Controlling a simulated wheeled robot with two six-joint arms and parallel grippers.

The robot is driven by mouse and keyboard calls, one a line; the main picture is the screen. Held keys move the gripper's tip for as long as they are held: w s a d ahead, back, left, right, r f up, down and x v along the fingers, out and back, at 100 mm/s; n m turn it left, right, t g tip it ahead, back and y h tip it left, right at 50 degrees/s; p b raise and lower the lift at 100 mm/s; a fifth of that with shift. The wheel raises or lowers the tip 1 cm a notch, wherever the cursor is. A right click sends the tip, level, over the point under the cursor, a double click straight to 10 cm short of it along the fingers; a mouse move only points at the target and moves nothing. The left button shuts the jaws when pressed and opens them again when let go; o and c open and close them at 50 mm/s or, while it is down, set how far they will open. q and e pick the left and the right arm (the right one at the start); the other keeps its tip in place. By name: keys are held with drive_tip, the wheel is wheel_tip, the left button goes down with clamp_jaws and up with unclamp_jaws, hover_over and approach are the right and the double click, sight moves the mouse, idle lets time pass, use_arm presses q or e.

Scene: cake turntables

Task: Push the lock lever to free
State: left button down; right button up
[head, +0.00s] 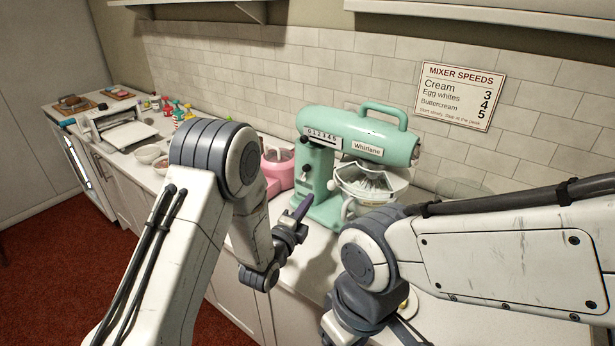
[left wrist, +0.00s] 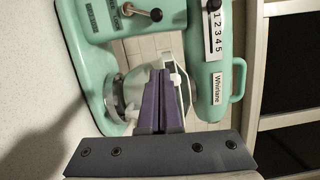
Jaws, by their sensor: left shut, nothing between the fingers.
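The mint-green stand mixer (head: 362,130) stands on the counter by the tiled wall, with a bowl (head: 368,183) under its head. The lock lever, a short rod with a black knob (head: 305,180), is on the side of its column. It shows in the left wrist view (left wrist: 155,15) near the top, between small dark labels too small to read surely. My left gripper (head: 302,207) has purple fingers, shut and empty, in front of the column and below the lever, apart from it. The fingers show in the left wrist view (left wrist: 161,95). My right gripper is out of view below.
A speed scale (head: 323,138) with a knob is on the mixer head. A pink appliance (head: 278,166) stands left of the mixer. Bowls (head: 147,153), bottles (head: 178,111) and a white machine (head: 122,127) are further left. A speed sign (head: 459,96) hangs on the wall.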

sight(304, 174)
use_arm(q)
drive_tip(key=w+p, duration=0.2)
drive_tip(key=w, duration=0.1)
drive_tip(key=w+p, duration=0.2)
drive_tip(key=w, duration=0.2)
drive_tip(key=w+p, duration=0.2)
drive_tip(key=w, duration=0.2)
drive_tip(key=shift+w+d+r, duration=0.1)
drive_tip(key=shift+d+r, duration=0.2)
drive_tip(key=shift+d, duration=0.05)
